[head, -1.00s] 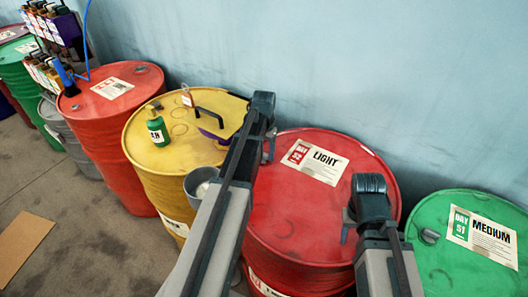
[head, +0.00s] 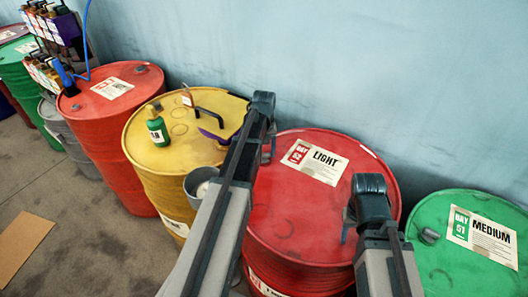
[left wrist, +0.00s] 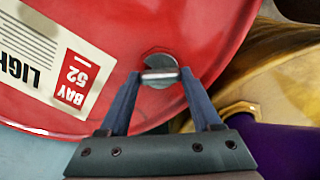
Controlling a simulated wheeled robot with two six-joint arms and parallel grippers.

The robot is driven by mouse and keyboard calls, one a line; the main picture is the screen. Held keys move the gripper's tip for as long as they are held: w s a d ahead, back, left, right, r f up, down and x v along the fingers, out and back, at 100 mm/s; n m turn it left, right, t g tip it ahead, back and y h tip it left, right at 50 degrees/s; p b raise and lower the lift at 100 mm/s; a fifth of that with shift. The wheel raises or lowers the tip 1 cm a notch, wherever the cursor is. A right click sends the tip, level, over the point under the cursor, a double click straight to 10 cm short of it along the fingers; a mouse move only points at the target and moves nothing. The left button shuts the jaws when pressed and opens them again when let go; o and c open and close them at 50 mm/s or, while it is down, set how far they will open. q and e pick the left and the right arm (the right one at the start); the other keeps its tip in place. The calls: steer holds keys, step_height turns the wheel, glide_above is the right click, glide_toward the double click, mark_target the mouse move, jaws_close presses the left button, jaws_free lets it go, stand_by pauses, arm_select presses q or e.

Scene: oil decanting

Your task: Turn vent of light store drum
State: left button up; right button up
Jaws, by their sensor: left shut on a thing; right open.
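The red light store drum (head: 290,222) carries a white label reading LIGHT and BAY 52 and stands in the middle of the head view. Its vent, a round grey cap with a short metal bar (left wrist: 160,75), sits near the drum's rim in the left wrist view. My left gripper (left wrist: 158,78) is shut on the vent's bar, one finger at each end. In the head view my left gripper (head: 268,150) is at the drum's left edge, and the arm hides the vent. My right gripper (head: 345,228) is open and empty over the drum's right side.
A yellow drum (head: 165,190) to the left bears a green bottle (head: 157,127) and a purple item with a dark handle (head: 212,135). A grey bucket (head: 200,183) is beside my left arm. A green MEDIUM drum (head: 450,270) stands at right. A wall is behind.

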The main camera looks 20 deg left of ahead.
mark_target(264, 154)
arm_select(q)
steer(key=n, duration=0.5)
steer(key=shift+n, duration=2.4)
steer(key=o, duration=1.4)
step_height(264, 154, up, 14)
steer(key=p, duration=1.4)
steer(key=shift+f, duration=0.1)
arm_select(e)
step_height(264, 154, up, 14)
arm_select(q)
steer(key=shift+d, duration=0.1)
arm_select(e)
steer(key=shift+f, duration=0.15)
